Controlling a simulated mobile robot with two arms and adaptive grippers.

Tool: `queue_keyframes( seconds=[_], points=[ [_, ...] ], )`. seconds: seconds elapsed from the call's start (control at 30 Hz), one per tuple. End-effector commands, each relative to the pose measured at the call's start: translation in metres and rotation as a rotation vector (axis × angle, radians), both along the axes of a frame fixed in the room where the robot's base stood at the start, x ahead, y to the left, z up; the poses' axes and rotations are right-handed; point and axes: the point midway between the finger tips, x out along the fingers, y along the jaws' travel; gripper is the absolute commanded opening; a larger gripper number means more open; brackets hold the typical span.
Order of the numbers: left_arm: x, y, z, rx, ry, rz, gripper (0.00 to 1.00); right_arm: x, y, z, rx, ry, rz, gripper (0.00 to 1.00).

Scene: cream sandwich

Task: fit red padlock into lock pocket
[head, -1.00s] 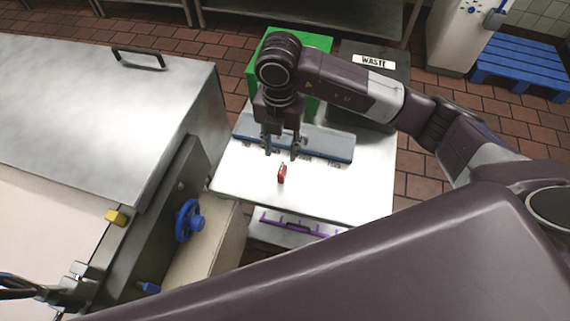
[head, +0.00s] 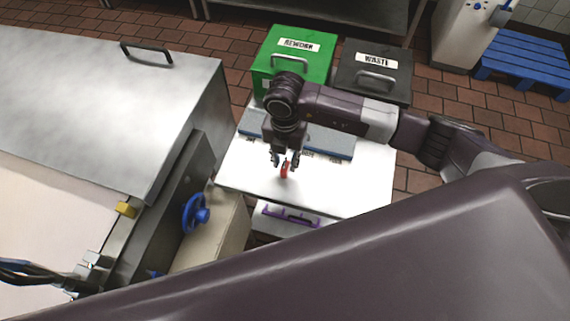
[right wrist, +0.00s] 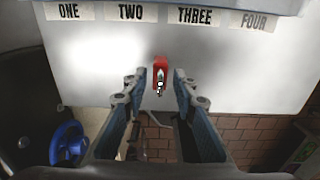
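The small red padlock (head: 284,171) stands on the white table, in front of the blue-grey rack (head: 330,143). My right gripper (head: 285,164) is low over the padlock, its fingers on either side of it. In the right wrist view the padlock (right wrist: 160,72) shows between and just beyond the tips of the open right gripper (right wrist: 159,88), with a gap on both sides. Its light metal part points toward the camera. The rack is partly hidden behind my right gripper, and I cannot make out a lock pocket. My left gripper is not in view.
Labels ONE (right wrist: 68,12), TWO, THREE and FOUR lie along the rack. A green REWORK bin (head: 290,60) and a dark WASTE bin (head: 375,75) stand behind. A machine with a blue handwheel (head: 195,214) is left. The table's right part (head: 350,188) is clear.

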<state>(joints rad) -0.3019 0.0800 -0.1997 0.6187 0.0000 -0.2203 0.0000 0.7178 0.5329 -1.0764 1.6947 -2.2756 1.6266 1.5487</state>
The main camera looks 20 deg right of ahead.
Motion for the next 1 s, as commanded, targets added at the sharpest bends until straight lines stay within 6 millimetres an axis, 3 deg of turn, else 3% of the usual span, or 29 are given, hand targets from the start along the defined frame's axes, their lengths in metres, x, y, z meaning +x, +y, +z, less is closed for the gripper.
queue_keyframes(
  seconds=[0.03, 0.2, 0.67, 0.87, 1.0],
  points=[
    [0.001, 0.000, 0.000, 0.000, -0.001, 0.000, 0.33, 0.000, 0.000, 0.000, 0.000, 0.000, 0.000, 0.18],
    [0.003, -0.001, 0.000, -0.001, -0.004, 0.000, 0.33, 0.000, 0.000, 0.000, 0.000, 0.000, 0.000, 0.00],
    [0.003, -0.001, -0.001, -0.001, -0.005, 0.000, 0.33, 0.001, 0.000, 0.005, 0.001, -0.003, 0.000, 0.00],
    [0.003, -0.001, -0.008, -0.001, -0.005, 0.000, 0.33, 0.002, 0.001, 0.028, 0.002, -0.006, 0.002, 0.00],
    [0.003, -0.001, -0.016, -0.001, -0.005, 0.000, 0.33, 0.002, 0.001, 0.061, 0.002, -0.008, 0.003, 0.00]
  ],
)
